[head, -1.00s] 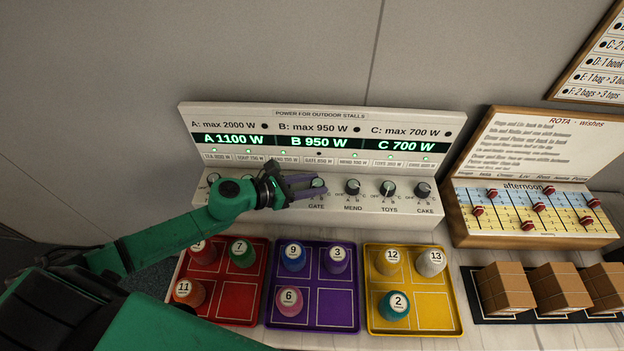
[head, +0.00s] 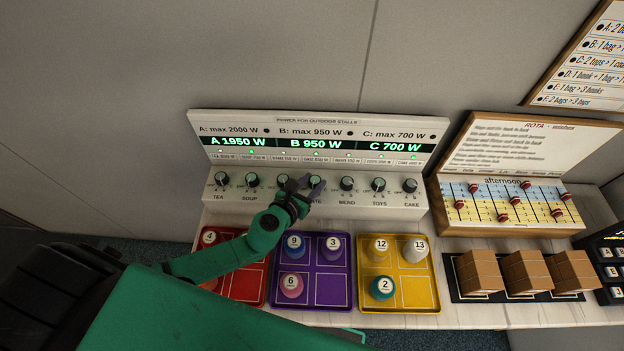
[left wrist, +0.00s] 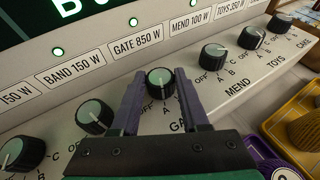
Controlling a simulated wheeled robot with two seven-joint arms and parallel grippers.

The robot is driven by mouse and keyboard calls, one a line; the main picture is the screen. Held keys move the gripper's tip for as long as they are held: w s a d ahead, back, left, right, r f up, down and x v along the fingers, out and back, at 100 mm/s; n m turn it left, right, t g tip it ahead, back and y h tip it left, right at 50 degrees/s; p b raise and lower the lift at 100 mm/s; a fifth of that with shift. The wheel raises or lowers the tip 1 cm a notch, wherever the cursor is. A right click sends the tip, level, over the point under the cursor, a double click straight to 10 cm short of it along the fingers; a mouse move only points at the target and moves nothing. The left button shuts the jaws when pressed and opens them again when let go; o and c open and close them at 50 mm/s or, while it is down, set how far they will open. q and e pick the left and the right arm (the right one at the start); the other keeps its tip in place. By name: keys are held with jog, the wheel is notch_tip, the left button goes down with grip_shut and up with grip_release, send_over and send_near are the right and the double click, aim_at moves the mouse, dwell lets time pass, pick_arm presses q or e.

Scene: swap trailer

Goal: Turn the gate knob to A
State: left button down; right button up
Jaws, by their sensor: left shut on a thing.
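The power panel (head: 330,205) stands against the wall with a row of black knobs with green caps. My left gripper (head: 307,184) is at the gate knob (head: 315,182), coming from the lower left. In the left wrist view the purple fingers stand on both sides of the gate knob (left wrist: 160,82) and are shut on it. The label above this knob reads GATE 850 W. The display (head: 315,145) reads A 1950 W, B 950 W, C 700 W. The fingers and the small picture make the exact pointer direction hard to tell. My right gripper is out of view.
The mend knob (head: 347,184) and band knob (left wrist: 94,116) sit close on either side. Red (head: 255,285), purple (head: 331,303) and yellow (head: 411,307) trays with numbered pieces lie in front. A rota board (head: 505,222) and brown boxes (head: 480,270) are to the right.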

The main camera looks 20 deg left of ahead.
pick_arm(q)
jog(key=shift+c, duration=2)
grip_release()
jog(key=b+v, duration=0.1)
jog(key=v, duration=1.3)
jog(key=shift+s+b, duration=0.25)
jog(key=shift+b, duration=0.05)
